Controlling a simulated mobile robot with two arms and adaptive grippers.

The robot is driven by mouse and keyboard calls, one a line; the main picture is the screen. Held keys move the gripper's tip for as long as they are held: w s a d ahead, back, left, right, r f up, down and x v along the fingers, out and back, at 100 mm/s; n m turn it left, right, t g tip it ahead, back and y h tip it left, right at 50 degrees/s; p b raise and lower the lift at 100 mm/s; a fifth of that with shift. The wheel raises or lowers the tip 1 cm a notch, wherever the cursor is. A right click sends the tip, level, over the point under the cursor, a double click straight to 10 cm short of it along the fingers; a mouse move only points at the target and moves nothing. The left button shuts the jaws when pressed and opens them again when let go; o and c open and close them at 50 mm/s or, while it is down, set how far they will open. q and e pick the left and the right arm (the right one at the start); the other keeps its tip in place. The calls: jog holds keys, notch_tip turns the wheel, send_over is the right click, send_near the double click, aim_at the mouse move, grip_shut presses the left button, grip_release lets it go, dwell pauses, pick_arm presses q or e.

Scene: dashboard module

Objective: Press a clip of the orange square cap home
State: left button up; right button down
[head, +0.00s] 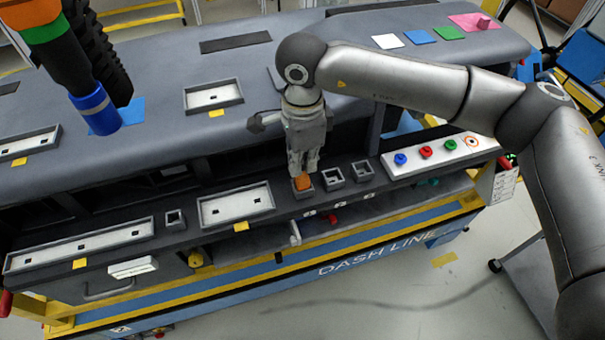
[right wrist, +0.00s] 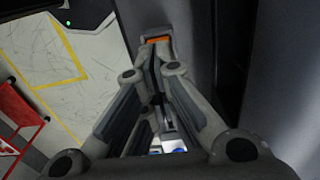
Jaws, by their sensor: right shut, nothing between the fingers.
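The orange square cap (head: 302,183) sits at the leftmost of three small square sockets on the front ledge of the dashboard. My right gripper (head: 303,172) points down right over it, with its fingertips at the cap's upper edge. In the right wrist view the gripper (right wrist: 158,48) is shut with nothing held, and a strip of the orange cap (right wrist: 157,40) shows just beyond the fingertips. The fingers hide part of the cap, and I cannot tell whether they touch it. The cap's clips cannot be made out. My left gripper is not in view.
Two empty square sockets, one in the middle (head: 333,178) and one at the right (head: 363,169), lie beside the cap. A white panel (head: 430,154) with coloured knobs is further right. A white recessed plate (head: 236,204) lies to the left.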

jog(key=shift+f+b, duration=1.45)
jog(key=shift+b, duration=0.15)
dwell(0.9)
jog(key=shift+r, duration=0.1)
dwell(0.4)
jog(key=shift+r+p, duration=0.3)
jog(key=shift+r, duration=0.3)
jog(key=shift+r+p, duration=1.15)
jog(key=shift+r, duration=2.3)
jog(key=shift+a+f, duration=0.1)
jog(key=shift+f, duration=0.05)
